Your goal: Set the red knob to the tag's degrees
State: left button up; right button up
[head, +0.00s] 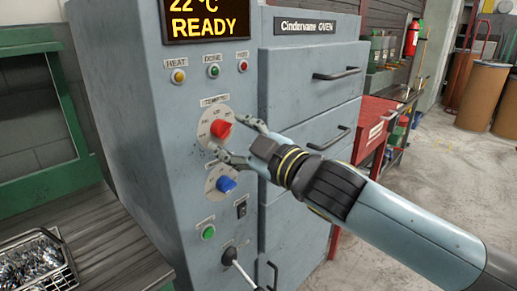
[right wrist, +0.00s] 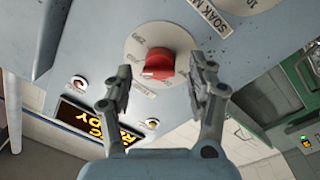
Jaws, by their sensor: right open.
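The red knob (head: 221,129) sits on a pale round dial (head: 207,116) under a label that seems to read TEMP, on the grey oven's front. My right gripper (head: 230,137) is open, one finger above and one below the knob. In the right wrist view its fingers (right wrist: 162,80) stand at either side of the knob, with gaps visible. I cannot make out a tag with degrees. My left gripper is out of view.
A blue knob (head: 226,184) sits just below the red one. A display (head: 206,20) reads 22 °C READY above several buttons. A green button (head: 208,232), a black switch (head: 241,208) and a lever (head: 238,265) are lower. A wire basket (head: 37,262) is at left.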

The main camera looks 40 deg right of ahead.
jog(key=s, duration=1)
jog(key=shift+s+f, duration=0.2)
jog(key=shift+s, duration=0.15)
jog(key=shift+d, duration=0.1)
